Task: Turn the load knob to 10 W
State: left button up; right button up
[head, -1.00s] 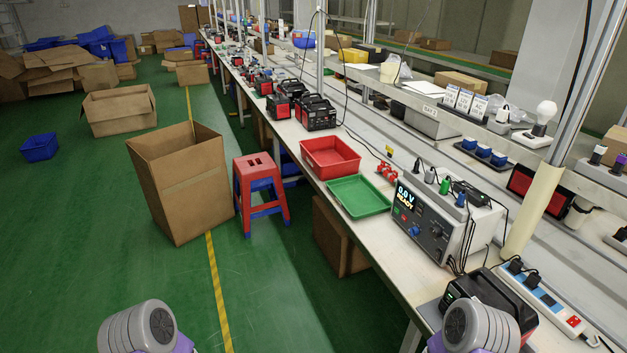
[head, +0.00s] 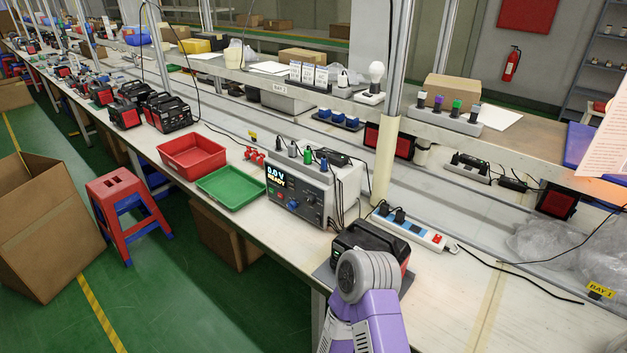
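The grey test unit (head: 330,190) stands on the workbench in the middle of the head view. Its front panel has a lit display (head: 277,178) reading "0.0 V READY". A black knob (head: 311,197) sits on the right part of the panel, and a blue knob (head: 293,205) sits lower left of it. The labels and knob settings are too small to read, so I cannot tell which is the load knob. Part of one of my arms shows at the bottom, in front of the bench. Neither gripper is in view.
A black power pack (head: 372,240) stands right of the unit, partly behind my arm. A green tray (head: 231,186) and red tray (head: 191,157) lie to its left. A power strip (head: 408,228) lies behind the pack. The bench front right is mostly clear.

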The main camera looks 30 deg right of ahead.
aim_at(310, 200)
jog(key=k, duration=0.65)
jog(key=z, duration=0.6)
jog(key=i, duration=1.4)
jog(key=u, duration=0.6)
